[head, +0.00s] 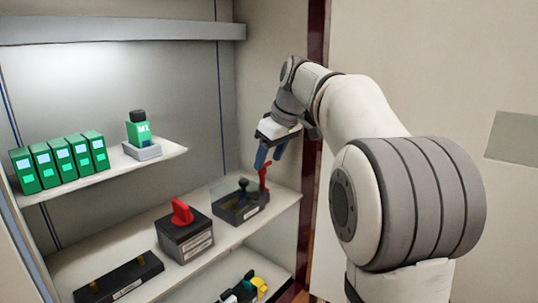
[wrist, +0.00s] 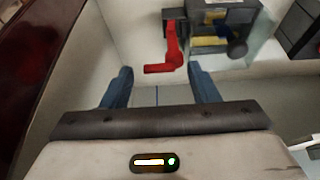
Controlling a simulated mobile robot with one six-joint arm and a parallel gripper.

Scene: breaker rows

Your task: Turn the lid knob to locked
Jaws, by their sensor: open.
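A dark box with a clear lid (head: 228,211) stands on the middle shelf; it also shows at the top of the wrist view (wrist: 213,17), with yellow parts inside. A black knob (head: 243,183) sits at the lid; it is also in the wrist view (wrist: 237,48). A bent red handle (head: 264,174) rises at the box's right end; in the wrist view the red handle (wrist: 172,48) lies just beyond and between the fingertips. I cannot tell which marks show locked. My gripper (head: 267,157) is open and empty above the box's right end, its fingers (wrist: 160,74) apart.
A dark box with a red rotary knob (head: 182,212) stands to the left on the same shelf. Several green breakers (head: 60,160) and another green unit (head: 140,132) are on the upper shelf. A dark red cabinet edge (head: 312,130) is close right of my gripper.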

